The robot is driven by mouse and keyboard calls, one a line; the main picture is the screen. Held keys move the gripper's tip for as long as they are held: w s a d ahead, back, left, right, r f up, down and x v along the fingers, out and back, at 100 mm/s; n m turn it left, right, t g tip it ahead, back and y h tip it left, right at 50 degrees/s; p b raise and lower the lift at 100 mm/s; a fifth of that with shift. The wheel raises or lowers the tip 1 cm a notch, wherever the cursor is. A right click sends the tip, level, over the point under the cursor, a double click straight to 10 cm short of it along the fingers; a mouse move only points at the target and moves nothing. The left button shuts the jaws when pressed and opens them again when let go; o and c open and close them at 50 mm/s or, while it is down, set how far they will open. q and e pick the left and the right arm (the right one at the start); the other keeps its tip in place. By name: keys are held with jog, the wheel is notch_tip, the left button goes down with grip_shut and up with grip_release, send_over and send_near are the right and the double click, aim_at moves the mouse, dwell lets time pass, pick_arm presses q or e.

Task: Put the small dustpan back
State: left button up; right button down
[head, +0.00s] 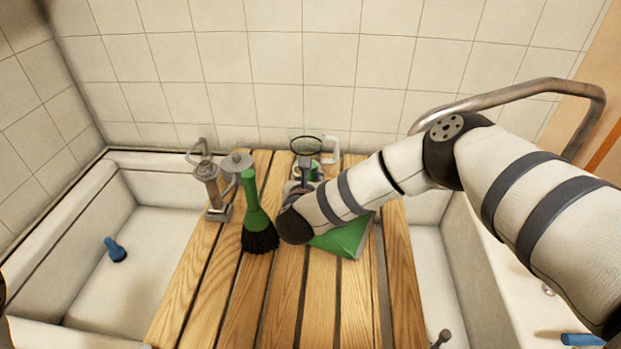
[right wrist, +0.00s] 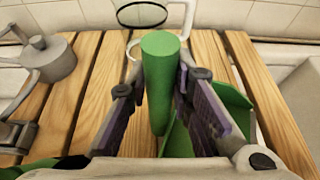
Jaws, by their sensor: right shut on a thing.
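The small green dustpan (head: 345,238) is at the middle right of the slatted wooden board (head: 225,295), partly hidden behind my right arm in the head view. In the right wrist view its thick green handle (right wrist: 160,85) points up between the fingers, and part of its pan (right wrist: 232,105) shows at the right. My right gripper (right wrist: 163,95) is shut on this handle. In the head view the gripper is mostly hidden by its own wrist. I cannot tell whether the pan touches the board. My left gripper is not in view.
A green brush with black bristles (head: 257,220) stands left of my right wrist. A metal dispenser (head: 210,190) and a grey lidded pot (head: 237,162) are at the back left. A round dark ring (head: 306,147) and white handle (head: 331,149) are behind. The board's front is clear.

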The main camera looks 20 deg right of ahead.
jog(key=shift+f, duration=0.2)
jog(key=c, duration=1.3)
grip_release()
jog(key=shift+c, duration=0.2)
